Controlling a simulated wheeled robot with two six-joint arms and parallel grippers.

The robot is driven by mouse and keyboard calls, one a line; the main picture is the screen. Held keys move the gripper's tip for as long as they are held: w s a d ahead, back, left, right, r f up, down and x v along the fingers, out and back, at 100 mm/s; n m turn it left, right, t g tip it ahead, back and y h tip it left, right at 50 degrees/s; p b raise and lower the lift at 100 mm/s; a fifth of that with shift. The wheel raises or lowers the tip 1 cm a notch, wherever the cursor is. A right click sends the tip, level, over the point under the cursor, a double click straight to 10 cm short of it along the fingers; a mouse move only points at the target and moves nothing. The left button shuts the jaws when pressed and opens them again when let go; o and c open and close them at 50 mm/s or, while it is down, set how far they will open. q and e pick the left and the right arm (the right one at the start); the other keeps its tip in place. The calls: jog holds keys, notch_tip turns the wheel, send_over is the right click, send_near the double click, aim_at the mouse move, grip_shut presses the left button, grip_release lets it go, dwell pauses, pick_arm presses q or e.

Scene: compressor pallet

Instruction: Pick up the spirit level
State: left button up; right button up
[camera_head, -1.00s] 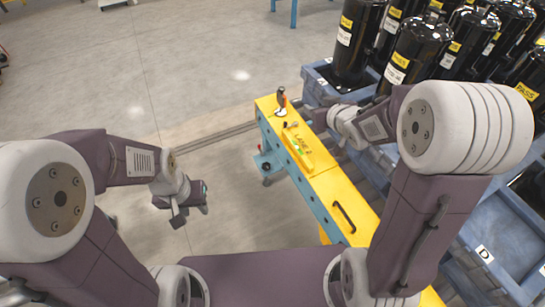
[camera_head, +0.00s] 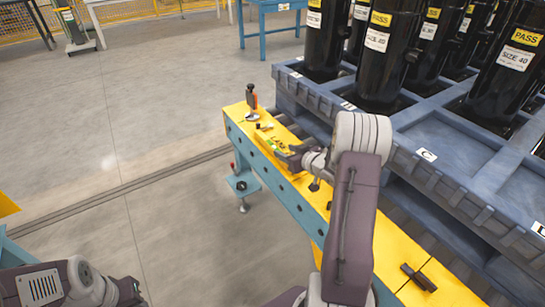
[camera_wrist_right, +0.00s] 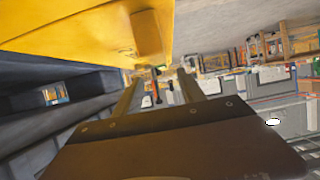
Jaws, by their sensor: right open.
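What looks like the spirit level (camera_head: 272,146), a small yellow piece with green on it, lies on the yellow bench top near its far end. It blends with the yellow surface, and my right gripper partly covers it. My right gripper (camera_head: 298,158) is low over the bench beside it. In the right wrist view the two fingers (camera_wrist_right: 158,88) stand apart with nothing held between them. A yellow block (camera_wrist_right: 150,35) shows there against the yellow top; I cannot tell if it is the level. My left arm is at the bottom left, its gripper (camera_head: 130,291) cut off and unclear.
An orange and black tool (camera_head: 252,98) stands upright at the bench's far end. The yellow bench (camera_head: 395,262) has a black handle (camera_head: 418,278) near me. Blue pallets (camera_head: 425,165) with black compressors (camera_head: 385,55) stand close on the right. The floor left is open.

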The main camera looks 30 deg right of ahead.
aim_at(276, 148)
jog(key=shift+b+x, duration=0.3)
jog(key=shift+x, duration=0.85)
jog(key=w+f+b, duration=0.2)
jog(key=w+b, duration=0.1)
jog(key=shift+w+a+f, duration=0.2)
jog(key=shift+a+f, duration=0.1)
jog(key=shift+f, duration=0.05)
jog(key=shift+w+f, duration=0.1)
jog(key=shift+w, duration=0.3)
pick_arm(q)
notch_tip(276, 148, down, 5)
jog(key=shift+r, duration=0.2)
pick_arm(e)
grip_shut()
